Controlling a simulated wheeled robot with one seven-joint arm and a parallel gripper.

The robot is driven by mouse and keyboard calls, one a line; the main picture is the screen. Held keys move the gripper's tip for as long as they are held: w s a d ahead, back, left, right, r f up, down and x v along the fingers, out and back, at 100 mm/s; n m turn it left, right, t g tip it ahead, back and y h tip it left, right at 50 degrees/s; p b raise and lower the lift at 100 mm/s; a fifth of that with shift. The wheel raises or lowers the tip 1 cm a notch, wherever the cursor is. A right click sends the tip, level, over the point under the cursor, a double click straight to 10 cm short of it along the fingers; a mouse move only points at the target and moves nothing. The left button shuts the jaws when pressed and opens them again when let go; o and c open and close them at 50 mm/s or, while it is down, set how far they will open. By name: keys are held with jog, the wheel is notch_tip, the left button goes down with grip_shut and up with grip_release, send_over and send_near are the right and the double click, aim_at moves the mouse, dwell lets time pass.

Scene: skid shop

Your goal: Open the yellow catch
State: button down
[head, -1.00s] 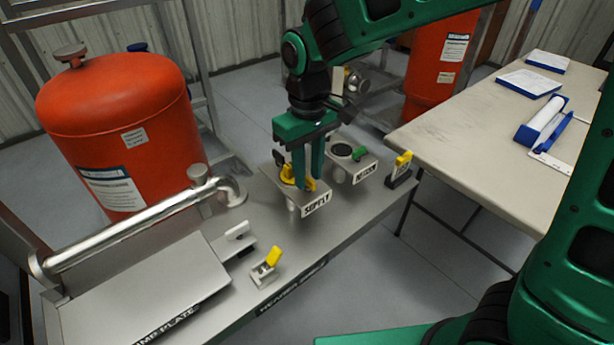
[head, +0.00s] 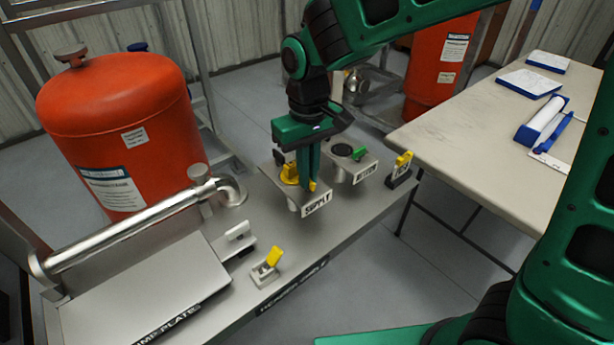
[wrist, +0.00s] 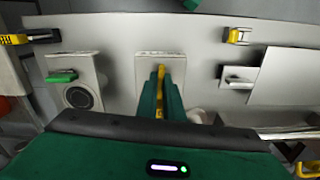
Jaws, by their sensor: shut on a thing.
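The yellow catch (head: 313,186) is on the plate labelled SUPPLY, near the middle of the bench. My gripper (head: 309,180) points down over this plate, its two green fingers close together on the catch. In the wrist view, a strip of the yellow catch (wrist: 161,74) shows between the fingertips (wrist: 160,82). The fingers hide much of the catch. A yellow round part (head: 290,173) shows just left of the fingers on the same plate.
A plate with a green catch (head: 359,153) stands to the right of SUPPLY. Other yellow tabs are on the front clip (head: 273,257) and the right-end block (head: 403,159). A metal pipe (head: 130,228) lies left. A table (head: 430,130) stands right.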

jog(key=shift+d+m, duration=0.15)
jog(key=shift+m, duration=0.95)
jog(key=shift+d+m, duration=0.1)
jog(key=shift+m, duration=1.6)
jog(key=shift+s+f, duration=0.1)
jog(key=m, duration=0.2)
jog(key=shift+m, duration=0.3)
jog(key=shift+s+m, duration=0.1)
jog(key=shift+m, duration=0.3)
